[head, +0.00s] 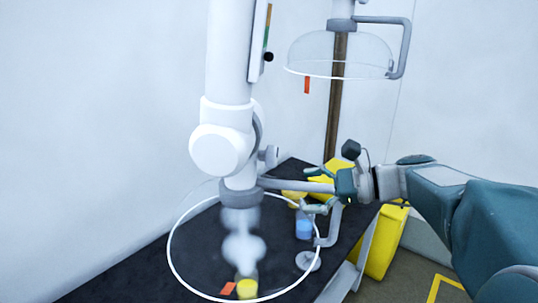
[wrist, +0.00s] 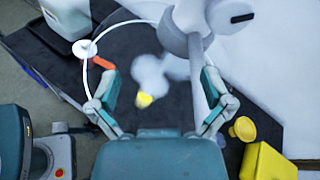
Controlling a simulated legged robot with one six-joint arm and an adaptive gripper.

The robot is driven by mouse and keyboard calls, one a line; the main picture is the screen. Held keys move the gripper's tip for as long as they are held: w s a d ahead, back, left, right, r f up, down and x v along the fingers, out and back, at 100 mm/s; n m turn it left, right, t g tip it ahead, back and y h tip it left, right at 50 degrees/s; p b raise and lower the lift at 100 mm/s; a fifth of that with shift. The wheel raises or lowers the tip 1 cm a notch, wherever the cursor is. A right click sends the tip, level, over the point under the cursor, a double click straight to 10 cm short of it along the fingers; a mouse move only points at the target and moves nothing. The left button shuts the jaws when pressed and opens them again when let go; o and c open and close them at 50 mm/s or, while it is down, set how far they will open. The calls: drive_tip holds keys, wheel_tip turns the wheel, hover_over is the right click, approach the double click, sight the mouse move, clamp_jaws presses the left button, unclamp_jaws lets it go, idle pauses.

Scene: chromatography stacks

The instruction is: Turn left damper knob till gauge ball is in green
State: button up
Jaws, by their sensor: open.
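In the head view the left duct is a white pipe with a round white joint. A small grey knob (head: 268,155) sticks out from the joint's right side, and I take it for the left damper knob. A white part with a dark bar (wrist: 243,18) at the wrist view's top right may be the same knob. The gauge (head: 262,30) is on the upper pipe, seen almost edge-on, with orange and green bands. Its black ball (head: 268,57) sits low, beneath the visible green. My gripper (head: 308,189) is open, right of and below the knob. It also shows in the wrist view (wrist: 159,82).
A grey handle bar (head: 290,184) runs from the duct's collar past my fingers to the clear hood (head: 172,262). White vapour rises from a yellow container (head: 246,289) on the dark bench (head: 120,275). A second hood (head: 335,55) hangs at the back right.

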sight(276, 157)
drive_tip(key=w+d+r+m+t+y, duration=0.2)
drive_tip(key=w+d+r+m+y, duration=0.1)
drive_tip(key=w+d, duration=0.1)
drive_tip(key=x, duration=1)
drive_tip(key=shift+w+a+f, duration=0.1)
drive_tip(key=shift+w+a, duration=0.2)
drive_tip(key=shift+w, duration=0.05)
drive_tip(key=c, duration=1.1)
